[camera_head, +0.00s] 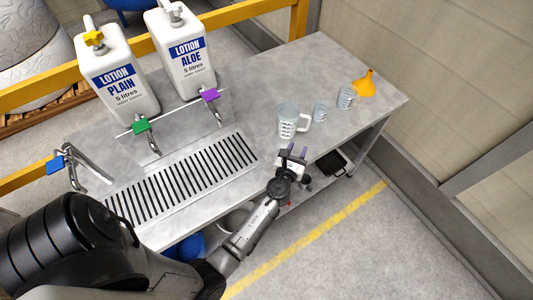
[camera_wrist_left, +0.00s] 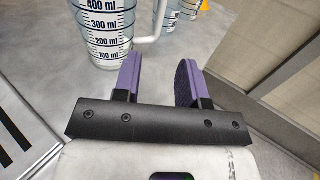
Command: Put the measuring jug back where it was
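The clear measuring jug (camera_head: 287,124) stands upright on the grey steel bench, right of the slotted drain, with its handle to the right. In the left wrist view the jug (camera_wrist_left: 105,30) is at the top left, with black millilitre marks; its top is cut off. My left gripper (camera_head: 293,150) is at the bench's front edge, on the near side of the jug. Its purple fingers (camera_wrist_left: 160,58) are apart with nothing between them, and the jug's handle shows just beyond the tips. My right gripper is not in view.
Two smaller clear beakers (camera_head: 321,112) (camera_head: 346,97) and an orange funnel (camera_head: 365,84) stand right of the jug. Two lotion containers (camera_head: 118,70) (camera_head: 182,55) stand behind.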

